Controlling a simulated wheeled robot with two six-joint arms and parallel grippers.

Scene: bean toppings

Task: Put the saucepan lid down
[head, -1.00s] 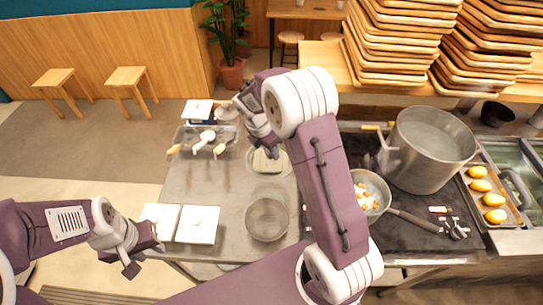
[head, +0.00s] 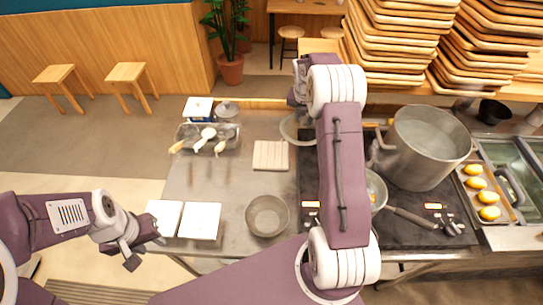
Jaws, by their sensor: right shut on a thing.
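The saucepan lid (head: 289,131) is a clear disc with a pale rim, partly hidden behind my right arm in the head view. My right gripper (head: 298,98) is shut on it and holds it by the back edge of the metal table, left of the big pot. The fingertips are mostly hidden by the arm. The saucepan (head: 377,188), with a long dark handle, sits uncovered on the black stove, partly behind my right arm. My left gripper (head: 143,250) is open and empty at the table's front left.
A wooden board (head: 270,155) lies bare on the metal table (head: 215,178). A dark bowl (head: 267,216), two white square items (head: 201,221) and a utensil tray (head: 208,148) stand around it. A large steel pot (head: 418,160) and a tray of yellow food (head: 481,190) are right.

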